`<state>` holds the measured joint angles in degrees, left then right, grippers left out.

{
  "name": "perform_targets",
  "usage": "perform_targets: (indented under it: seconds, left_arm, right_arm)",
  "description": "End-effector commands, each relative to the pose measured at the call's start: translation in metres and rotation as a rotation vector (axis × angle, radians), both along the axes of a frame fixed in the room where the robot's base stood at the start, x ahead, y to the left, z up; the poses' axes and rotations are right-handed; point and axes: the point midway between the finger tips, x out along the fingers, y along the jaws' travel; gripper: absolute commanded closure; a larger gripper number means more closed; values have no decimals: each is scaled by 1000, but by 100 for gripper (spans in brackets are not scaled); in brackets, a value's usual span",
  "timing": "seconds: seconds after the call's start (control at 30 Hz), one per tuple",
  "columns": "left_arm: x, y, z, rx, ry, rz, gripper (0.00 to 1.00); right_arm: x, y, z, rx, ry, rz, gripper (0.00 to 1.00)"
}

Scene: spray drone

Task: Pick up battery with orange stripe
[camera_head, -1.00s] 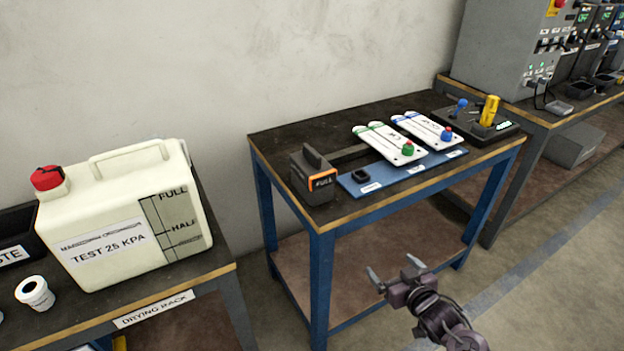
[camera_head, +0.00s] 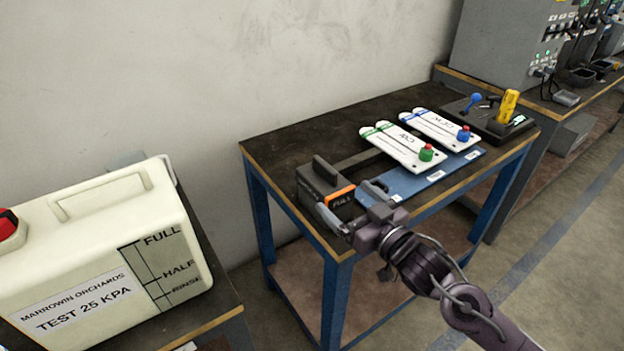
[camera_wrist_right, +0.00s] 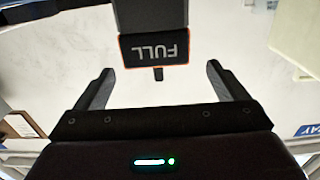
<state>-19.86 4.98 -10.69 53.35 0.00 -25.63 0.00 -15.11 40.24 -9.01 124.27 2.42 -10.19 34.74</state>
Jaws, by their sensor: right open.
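The battery (camera_head: 318,182) is a dark block with a top handle and an orange stripe around a label. It stands at the near left corner of the blue-legged table. In the right wrist view the battery (camera_wrist_right: 152,16) shows upside down with its FULL label, ahead of and between the fingers. My right gripper (camera_head: 352,204) is open and empty, just in front of the battery's striped face. Its two fingers also show apart in the right wrist view (camera_wrist_right: 160,88), and I see no contact. My left gripper is not in view.
Two white panels with green (camera_head: 404,147) and blue (camera_head: 441,129) marks lie on a blue mat (camera_head: 405,182) right of the battery. A dark device with a yellow part (camera_head: 508,104) stands behind them. A large cream jug (camera_head: 100,245) stands on the left table.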

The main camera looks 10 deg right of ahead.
Motion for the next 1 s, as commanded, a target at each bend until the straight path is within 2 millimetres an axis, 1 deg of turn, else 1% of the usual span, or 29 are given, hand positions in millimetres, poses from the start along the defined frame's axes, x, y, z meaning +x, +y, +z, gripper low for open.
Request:
perform_targets:
  seconds: [0.2,0.37,0.47,0.6,0.7,0.8,1.0]
  left_arm:
    - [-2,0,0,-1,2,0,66]
    - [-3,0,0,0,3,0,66]
    - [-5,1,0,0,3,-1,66]
    - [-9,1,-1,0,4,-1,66]
    - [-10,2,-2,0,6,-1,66]
    - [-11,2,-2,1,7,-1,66]
    - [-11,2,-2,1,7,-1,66]
  right_arm:
    - [19,6,1,1,-2,0,7]
    - [27,9,1,1,-2,0,7]
    - [38,12,2,0,-3,0,7]
    - [58,17,3,1,-3,0,7]
    - [68,21,2,0,-2,0,7]
    - [72,22,1,-1,-1,0,7]
    - [73,23,0,-2,0,0,7]
